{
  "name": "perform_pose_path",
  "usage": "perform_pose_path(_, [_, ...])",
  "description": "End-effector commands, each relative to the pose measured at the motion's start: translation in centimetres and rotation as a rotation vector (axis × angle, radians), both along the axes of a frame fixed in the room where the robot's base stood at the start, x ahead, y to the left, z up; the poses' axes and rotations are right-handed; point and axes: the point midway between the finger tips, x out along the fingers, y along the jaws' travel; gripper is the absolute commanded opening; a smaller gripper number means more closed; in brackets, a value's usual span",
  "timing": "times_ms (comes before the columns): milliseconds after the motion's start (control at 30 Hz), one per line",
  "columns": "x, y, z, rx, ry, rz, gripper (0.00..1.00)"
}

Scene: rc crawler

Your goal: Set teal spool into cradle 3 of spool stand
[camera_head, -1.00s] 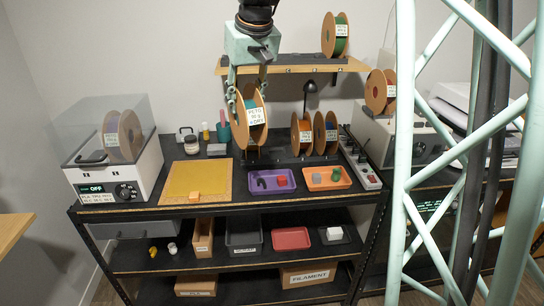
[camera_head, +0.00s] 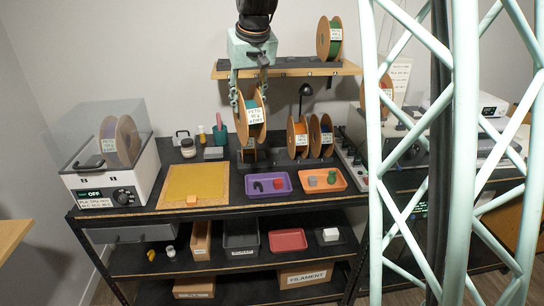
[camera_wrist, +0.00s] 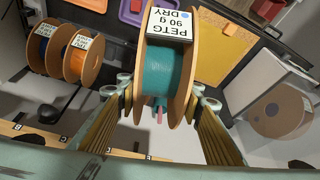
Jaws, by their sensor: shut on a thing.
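The teal spool (camera_wrist: 165,70) has cardboard-brown flanges and a white tag reading "PETG 90 g DRY". My gripper (camera_wrist: 163,112) is shut on it, with a finger at each side of the spool in the wrist view. In the head view my gripper (camera_head: 249,88) points down, and the spool (camera_head: 252,112) hangs upright over the back of the bench. The dark spool stand (camera_head: 285,159) is below it. An orange spool (camera_head: 298,138) and a blue spool (camera_head: 321,135) stand in it, right of the held spool. The cradle numbers cannot be read.
A shelf (camera_head: 300,69) with a green spool (camera_head: 329,38) is above right. A dry box (camera_head: 110,165), yellow mat (camera_head: 193,185), purple tray (camera_head: 268,184) and orange tray (camera_head: 322,180) occupy the bench.

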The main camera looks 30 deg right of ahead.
Motion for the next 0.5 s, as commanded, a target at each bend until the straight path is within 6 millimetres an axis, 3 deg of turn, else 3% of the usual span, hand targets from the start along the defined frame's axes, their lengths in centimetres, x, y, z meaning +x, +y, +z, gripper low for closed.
perform_pose_path(500, [7.0,-8.6,-1.5,0.001,0.001,-0.191,0.20])
